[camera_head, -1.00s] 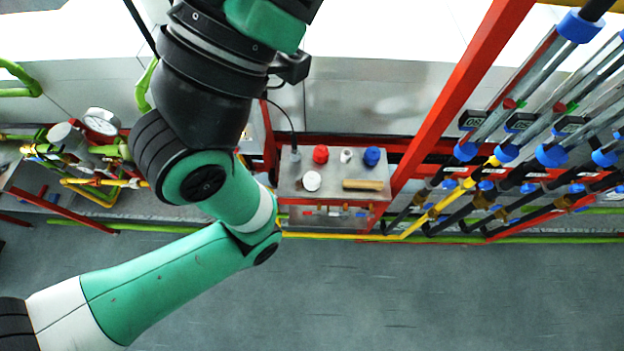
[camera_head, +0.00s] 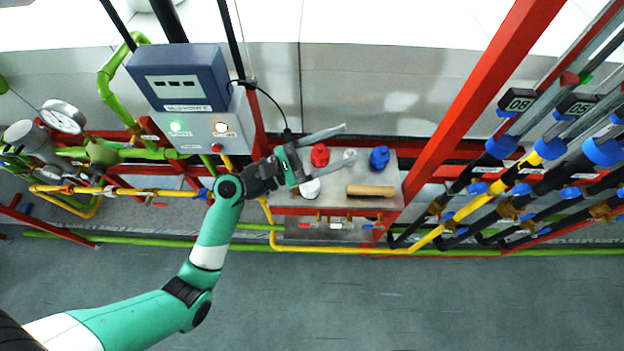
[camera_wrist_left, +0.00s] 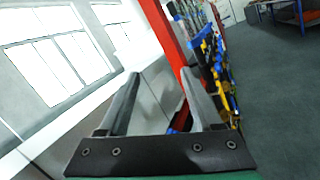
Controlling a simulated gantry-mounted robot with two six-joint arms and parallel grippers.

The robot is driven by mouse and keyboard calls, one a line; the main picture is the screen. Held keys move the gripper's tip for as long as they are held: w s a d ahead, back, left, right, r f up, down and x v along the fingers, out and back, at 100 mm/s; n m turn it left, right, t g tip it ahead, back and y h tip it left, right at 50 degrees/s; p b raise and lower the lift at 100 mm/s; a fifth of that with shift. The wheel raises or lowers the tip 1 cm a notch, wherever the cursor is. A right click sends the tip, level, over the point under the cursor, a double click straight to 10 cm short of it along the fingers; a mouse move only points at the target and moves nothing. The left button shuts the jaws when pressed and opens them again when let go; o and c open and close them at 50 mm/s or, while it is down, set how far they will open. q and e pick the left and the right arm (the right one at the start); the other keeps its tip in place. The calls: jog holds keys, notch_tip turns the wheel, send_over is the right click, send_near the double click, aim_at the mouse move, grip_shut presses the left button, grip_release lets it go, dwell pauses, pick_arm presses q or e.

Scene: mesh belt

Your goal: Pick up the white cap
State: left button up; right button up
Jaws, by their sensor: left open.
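The round white cap (camera_head: 310,189) lies on the left part of a small metal shelf (camera_head: 335,203), in front of the red cap. My left gripper (camera_head: 349,148) reaches in from the left over the shelf, its fingers spread and pointing right. Its lower finger and palm partly cover the white cap from above. Nothing is between the fingers in the left wrist view (camera_wrist_left: 158,80), and no cap shows there. My right gripper is not in view.
A red cap (camera_head: 320,154), a small white fitting (camera_head: 350,155), a blue cap (camera_head: 379,158) and a wooden block (camera_head: 371,191) share the shelf. A slanted red beam (camera_head: 470,90) stands right of it. A blue-grey meter box (camera_head: 183,80) stands to the left.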

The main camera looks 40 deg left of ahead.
aim_at(304, 186)
pick_arm(q)
jog(key=s+a+f+n+y+b, duration=0.2)
jog(key=a+f, duration=0.1)
jog(key=f, duration=0.5)
jog(key=s+a+f+n+y+b, duration=0.2)
jog(key=s+a+f+n, duration=0.1)
jog(key=f, duration=0.6)
jog(key=s+a+f+n+y+b, duration=0.2)
jog(key=s+a+f+n+b, duration=0.1)
jog(key=f, duration=0.5)
jog(key=shift+a+f, duration=0.2)
jog(key=shift+a, duration=0.3)
jog(key=w, duration=0.4)
jog(key=w+d, duration=0.1)
jog(key=w, duration=0.1)
jog(key=shift+w+b, duration=0.15)
jog(key=shift+b, duration=0.15)
jog(key=w, duration=0.2)
jog(key=w+d+b, duration=0.1)
jog(key=w, duration=0.2)
jog(key=shift+w+r, duration=0.1)
grip_shut()
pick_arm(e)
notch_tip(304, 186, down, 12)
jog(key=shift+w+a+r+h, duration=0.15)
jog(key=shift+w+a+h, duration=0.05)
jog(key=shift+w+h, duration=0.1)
